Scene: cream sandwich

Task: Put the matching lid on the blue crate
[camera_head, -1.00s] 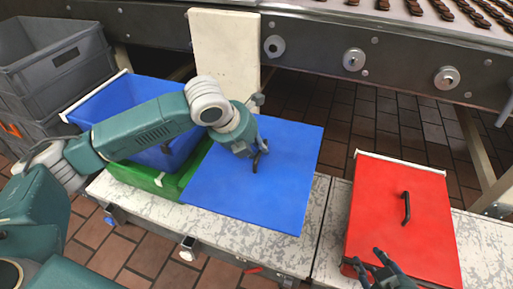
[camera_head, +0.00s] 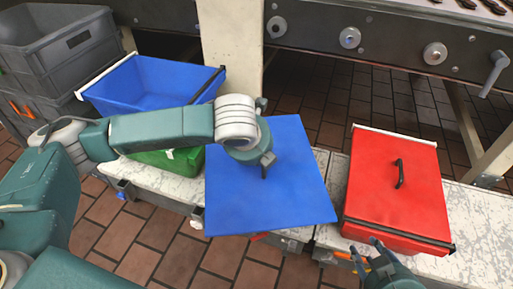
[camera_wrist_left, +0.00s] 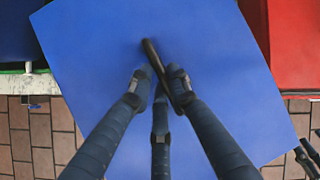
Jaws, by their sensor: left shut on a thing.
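The blue crate (camera_head: 150,90) stands open at the left in the head view, stacked on a green crate (camera_head: 168,158). My left arm passes in front of its near side. The flat blue lid (camera_head: 290,200) hangs to the right of the crate, apart from it. My left gripper (camera_head: 266,160) is shut on the lid's dark handle. The left wrist view shows the fingers (camera_wrist_left: 163,88) around that handle, with the lid (camera_wrist_left: 220,50) below them. My right gripper (camera_head: 368,250) has its fingers spread, empty, near the red crate's front left corner.
A red crate with a red lid (camera_head: 420,195) stands on the bench (camera_head: 480,225) at the right. Grey crates (camera_head: 55,70) are stacked at far left. A pale post (camera_head: 232,45) rises behind the lid. A conveyor (camera_head: 385,45) runs along the back.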

